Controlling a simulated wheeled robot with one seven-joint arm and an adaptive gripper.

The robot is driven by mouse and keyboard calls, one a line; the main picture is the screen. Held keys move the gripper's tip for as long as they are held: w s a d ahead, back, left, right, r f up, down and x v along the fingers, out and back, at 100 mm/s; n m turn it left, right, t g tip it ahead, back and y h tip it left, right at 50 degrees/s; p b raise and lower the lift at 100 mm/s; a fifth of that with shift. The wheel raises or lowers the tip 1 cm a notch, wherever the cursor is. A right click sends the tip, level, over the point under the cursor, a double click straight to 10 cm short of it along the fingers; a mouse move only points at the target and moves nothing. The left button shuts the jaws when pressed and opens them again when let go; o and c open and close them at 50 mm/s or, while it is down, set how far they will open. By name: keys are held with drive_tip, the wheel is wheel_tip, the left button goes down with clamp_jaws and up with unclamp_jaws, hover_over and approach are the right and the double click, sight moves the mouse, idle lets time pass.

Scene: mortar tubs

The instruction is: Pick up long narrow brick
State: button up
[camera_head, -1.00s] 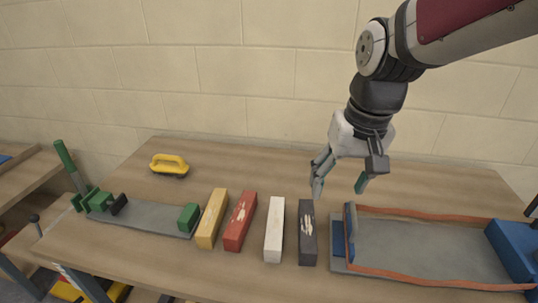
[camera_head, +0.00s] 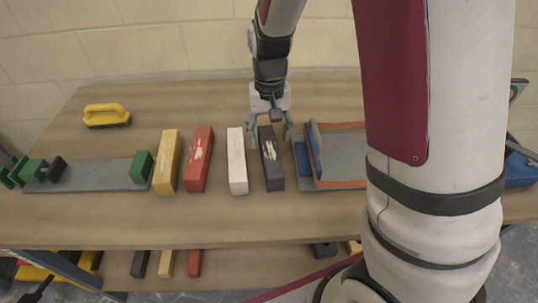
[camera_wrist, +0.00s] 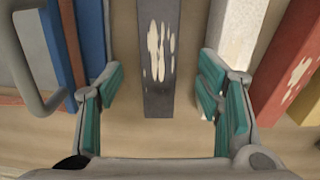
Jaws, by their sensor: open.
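Several long narrow bricks lie side by side on the table: a yellow one (camera_head: 166,163), a red one (camera_head: 198,160), a white one (camera_head: 237,162) and a dark grey one (camera_head: 271,160) with pale worn patches on top. My gripper (camera_head: 270,139) is open and empty at the far end of the dark grey brick. In the wrist view the dark grey brick (camera_wrist: 158,65) runs between my two green-padded fingers (camera_wrist: 158,90), with gaps on both sides. The white brick (camera_wrist: 234,40) lies close beside the right finger. I cannot tell the gripper's exact height.
A blue-and-orange tray-like fixture (camera_head: 342,127) stands close right of the dark grey brick, partly hidden by my arm. A grey plate (camera_head: 95,178) with green clamps lies at the left. A yellow-handled brush (camera_head: 106,116) stands at the back left. The table's front is clear.

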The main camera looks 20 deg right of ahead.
sight(270, 149)
drive_tip(key=shift+d+f+b, duration=0.1)
drive_tip(key=shift+f+b, duration=0.25)
drive_tip(key=shift+f, duration=2.85)
clamp_jaws()
